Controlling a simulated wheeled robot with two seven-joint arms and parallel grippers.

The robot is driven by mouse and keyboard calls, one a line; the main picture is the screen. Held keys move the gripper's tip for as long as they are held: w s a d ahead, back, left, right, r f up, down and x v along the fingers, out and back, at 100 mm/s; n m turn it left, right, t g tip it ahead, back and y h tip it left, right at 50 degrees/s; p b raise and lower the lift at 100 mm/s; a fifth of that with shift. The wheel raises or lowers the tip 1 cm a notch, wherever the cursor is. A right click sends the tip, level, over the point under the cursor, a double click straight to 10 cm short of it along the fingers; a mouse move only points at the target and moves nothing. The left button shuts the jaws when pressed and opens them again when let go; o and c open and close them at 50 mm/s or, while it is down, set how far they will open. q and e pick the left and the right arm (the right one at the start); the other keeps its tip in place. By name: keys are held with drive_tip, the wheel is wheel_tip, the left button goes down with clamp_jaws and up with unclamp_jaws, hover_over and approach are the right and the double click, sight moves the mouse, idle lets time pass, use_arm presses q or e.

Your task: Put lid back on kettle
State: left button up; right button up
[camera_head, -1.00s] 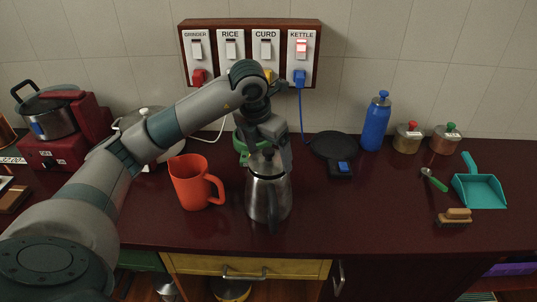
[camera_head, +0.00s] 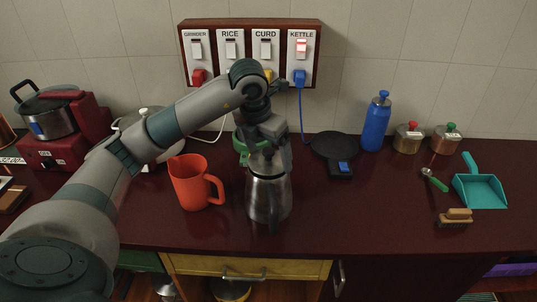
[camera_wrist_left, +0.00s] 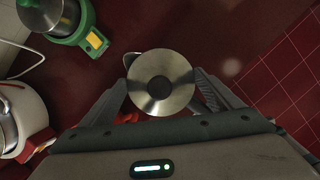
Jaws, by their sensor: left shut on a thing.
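The steel kettle (camera_head: 268,198) stands upright on the dark red counter, its dark handle toward the front. My left gripper (camera_head: 268,148) is directly above the kettle's top, pointing down. In the left wrist view, the round steel lid (camera_wrist_left: 160,70) with a dark knob lies between the two fingers of my left gripper (camera_wrist_left: 160,92), which is shut on it. The lid hides most of the kettle below in that view. I cannot tell whether the lid touches the kettle's rim. My right gripper is not in view.
An orange mug (camera_head: 193,182) stands close left of the kettle. A green appliance (camera_head: 240,145) is just behind, and a black round base (camera_head: 333,147) sits behind right. A blue bottle (camera_head: 376,124), jars, a brush (camera_head: 455,217) and a teal dustpan (camera_head: 481,190) are farther right. The counter right of the kettle is clear.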

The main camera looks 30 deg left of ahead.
use_arm(q)
drive_tip(key=o, duration=0.9)
drive_tip(key=shift+o, duration=0.2)
drive_tip(key=shift+r, duration=0.1)
drive_tip(key=shift+r+p, duration=1.85)
drive_tip(key=shift+r, duration=1.6)
drive_tip(key=c, duration=2.5)
clamp_jaws()
